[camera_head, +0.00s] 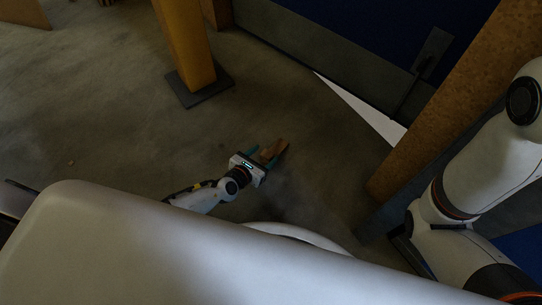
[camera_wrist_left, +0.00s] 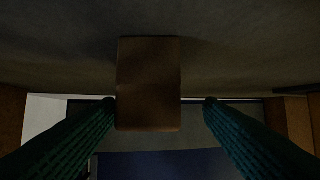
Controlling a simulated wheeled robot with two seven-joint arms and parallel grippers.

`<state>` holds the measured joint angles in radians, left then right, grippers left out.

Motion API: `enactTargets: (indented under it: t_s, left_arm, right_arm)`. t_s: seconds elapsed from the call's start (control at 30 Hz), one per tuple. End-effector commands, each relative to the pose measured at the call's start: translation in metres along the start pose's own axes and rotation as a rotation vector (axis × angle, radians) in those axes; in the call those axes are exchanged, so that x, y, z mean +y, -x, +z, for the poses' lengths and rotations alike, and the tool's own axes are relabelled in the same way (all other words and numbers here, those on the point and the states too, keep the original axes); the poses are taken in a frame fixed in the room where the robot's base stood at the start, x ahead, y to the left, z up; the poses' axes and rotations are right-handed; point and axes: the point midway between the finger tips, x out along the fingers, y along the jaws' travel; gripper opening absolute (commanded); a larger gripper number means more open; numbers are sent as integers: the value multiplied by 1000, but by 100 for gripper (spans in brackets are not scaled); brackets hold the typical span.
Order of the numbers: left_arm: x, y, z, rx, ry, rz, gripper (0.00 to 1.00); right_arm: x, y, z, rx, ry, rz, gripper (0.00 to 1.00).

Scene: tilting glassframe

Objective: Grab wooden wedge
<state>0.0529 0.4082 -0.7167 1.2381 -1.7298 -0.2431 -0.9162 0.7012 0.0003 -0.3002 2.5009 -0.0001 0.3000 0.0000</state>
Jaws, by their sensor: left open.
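The wooden wedge (camera_head: 277,149) is a small brown block on the grey floor in the head view, right at my left gripper's fingers. My left gripper (camera_head: 270,156) is low near the floor with its teal fingers open on either side of the wedge. In the left wrist view the wedge (camera_wrist_left: 148,85) is a brown rectangle between the two dark teal fingers (camera_wrist_left: 158,102). It sits nearer the left finger, and a gap shows on the right. I cannot tell whether the left finger touches it. My right gripper is not in view.
A yellow post (camera_head: 186,45) on a dark base plate stands behind at the left. A brown beam (camera_head: 455,100) leans at the right. A dark blue panel with a grey lower edge (camera_head: 320,60) spans the back. Open floor (camera_head: 90,110) lies to the left.

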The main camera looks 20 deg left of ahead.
Motion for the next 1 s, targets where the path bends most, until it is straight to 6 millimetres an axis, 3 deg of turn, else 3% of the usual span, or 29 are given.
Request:
enactTargets:
  t_s: [0.3,0.6,0.9,1.0]
  left_arm:
    - [7,-45,5,2,3,-1,62]
    - [7,-48,3,0,2,0,62]
    - [7,-48,3,0,2,0,13]
    - [7,-48,3,1,2,0,12]
  right_arm:
    - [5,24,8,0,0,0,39]
    - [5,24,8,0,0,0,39]
    - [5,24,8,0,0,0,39]
    - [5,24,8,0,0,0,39]
